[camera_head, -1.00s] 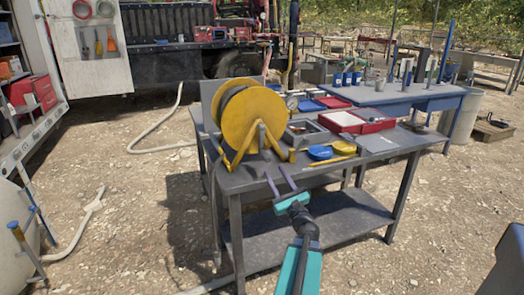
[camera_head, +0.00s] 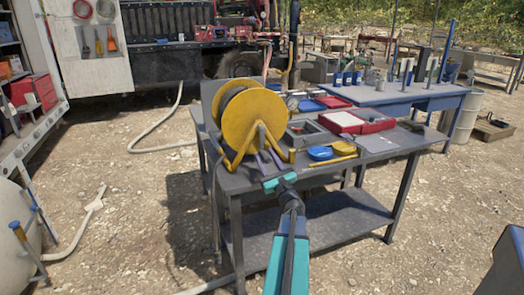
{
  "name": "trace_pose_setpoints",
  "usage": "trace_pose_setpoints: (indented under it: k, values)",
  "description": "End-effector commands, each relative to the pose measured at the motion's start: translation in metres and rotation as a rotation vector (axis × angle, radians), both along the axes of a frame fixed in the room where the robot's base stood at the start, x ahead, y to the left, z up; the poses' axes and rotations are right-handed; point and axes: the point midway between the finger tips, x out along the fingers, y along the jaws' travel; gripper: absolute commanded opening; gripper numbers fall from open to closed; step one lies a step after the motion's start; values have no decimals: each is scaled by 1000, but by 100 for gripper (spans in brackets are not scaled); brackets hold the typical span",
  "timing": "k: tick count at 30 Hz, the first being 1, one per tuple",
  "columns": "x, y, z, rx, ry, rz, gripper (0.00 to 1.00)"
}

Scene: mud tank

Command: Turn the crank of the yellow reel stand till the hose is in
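The yellow reel stand (camera_head: 253,116) stands at the left end of a grey workbench, its round yellow side plate facing me and its splayed yellow legs on the top. A grey hub (camera_head: 261,128) shows at the plate's middle. I cannot make out the crank clearly against the legs. A dark hose (camera_head: 214,190) hangs down at the bench's left side from the reel. My gripper (camera_head: 267,158) points at the foot of the stand, just in front of its right leg. Its two purplish fingers look apart; whether anything lies between them is too small to tell.
The grey workbench (camera_head: 330,180) also holds a red tray (camera_head: 357,122), blue and yellow pieces (camera_head: 320,153) and a grey box. A blue table (camera_head: 400,95) stands behind it. A pale hose (camera_head: 150,138) lies on the gravel to the left. Open gravel lies in front.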

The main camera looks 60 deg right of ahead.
Motion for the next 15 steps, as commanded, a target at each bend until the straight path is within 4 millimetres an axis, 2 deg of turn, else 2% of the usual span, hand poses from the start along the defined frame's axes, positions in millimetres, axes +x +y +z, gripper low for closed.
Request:
trace_pose_setpoints:
  k: [6,15]
  values:
    - [20,-13,9,1,0,0,39]
    - [31,-20,15,0,-1,-1,39]
